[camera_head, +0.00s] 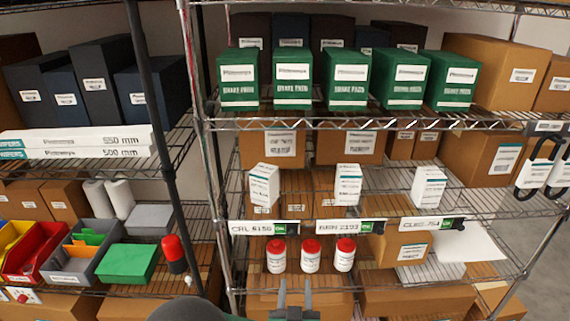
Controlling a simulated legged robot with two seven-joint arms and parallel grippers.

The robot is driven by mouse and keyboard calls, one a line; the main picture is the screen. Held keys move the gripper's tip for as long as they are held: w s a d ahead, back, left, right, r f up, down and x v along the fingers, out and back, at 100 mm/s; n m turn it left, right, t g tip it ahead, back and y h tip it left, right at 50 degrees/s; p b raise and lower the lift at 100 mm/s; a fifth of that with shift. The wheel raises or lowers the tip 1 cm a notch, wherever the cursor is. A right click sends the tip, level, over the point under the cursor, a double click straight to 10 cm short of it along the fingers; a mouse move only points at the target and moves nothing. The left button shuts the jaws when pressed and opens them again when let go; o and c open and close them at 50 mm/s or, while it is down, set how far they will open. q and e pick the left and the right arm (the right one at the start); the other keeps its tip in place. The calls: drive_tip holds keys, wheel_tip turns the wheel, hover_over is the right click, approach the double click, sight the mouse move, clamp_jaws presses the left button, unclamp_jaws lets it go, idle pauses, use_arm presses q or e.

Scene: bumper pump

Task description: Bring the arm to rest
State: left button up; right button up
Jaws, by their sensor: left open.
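My left gripper (295,291) is at the bottom centre of the head view, its two grey fingers pointing up and apart. It is open, with nothing between the fingers. It is in front of the lower shelf, just below three white bottles with red caps, a left one (276,258), a middle one (310,257) and a right one (345,256). Part of my left arm shows at the bottom edge, left of the gripper. My right gripper is not in view.
Wire shelving (390,123) fills the view. Several green boxes (293,80) stand on the upper shelf. White small boxes (347,186) stand on the middle shelf above price labels. Coloured bins (35,250) and a green-topped box (127,263) are at left. Bare floor shows at far right.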

use_arm(q)
drive_tip(key=a+f+g+h, duration=0.1)
drive_tip(key=a+f+g, duration=0.3)
drive_tip(key=a, duration=0.2)
drive_tip(key=s+a+f+g+y+b, duration=0.1)
drive_tip(key=s+a+f+g, duration=0.1)
drive_tip(key=s+a+g, duration=0.3)
drive_tip(key=s+a+f+g+y+b, duration=0.1)
drive_tip(key=s+a+f+g, duration=0.2)
drive_tip(key=s+a, duration=0.9)
drive_tip(key=shift+s+n+g, duration=0.3)
drive_tip(key=shift+s+g, duration=0.45)
drive_tip(key=shift+g, duration=0.15)
drive_tip(key=shift+a, duration=0.4)
drive_tip(key=shift+d, duration=0.15)
